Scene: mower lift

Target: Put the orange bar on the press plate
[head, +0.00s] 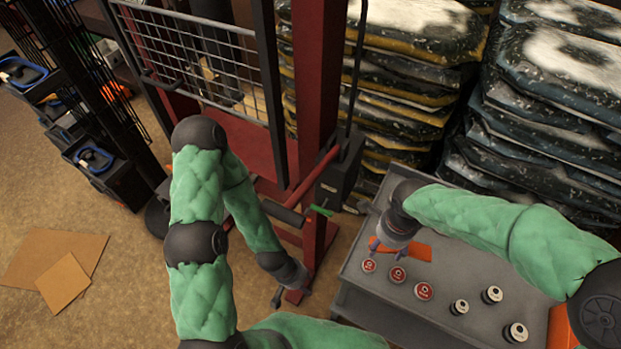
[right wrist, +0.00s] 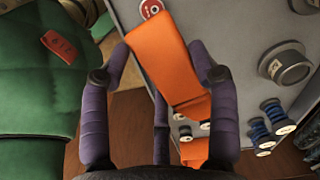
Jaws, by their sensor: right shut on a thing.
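The orange bar (head: 415,251) is at the grey cart's left end, in my right gripper (head: 388,250). Whether the bar touches the cart top is hard to tell. The red press (head: 318,100) stands left of the cart, behind a wire guard (head: 195,50). I cannot clearly make out its plate. My left gripper (head: 291,291) is low by the press's foot, its fingers apart and empty.
The grey cart (head: 375,300) carries several red-topped tins (head: 424,291) and smaller metal parts (head: 492,294). Another orange thing (head: 560,328) shows at its right. Stacked bags (head: 410,60) stand behind. Cardboard (head: 55,265) lies on the floor at left; floor around it is clear.

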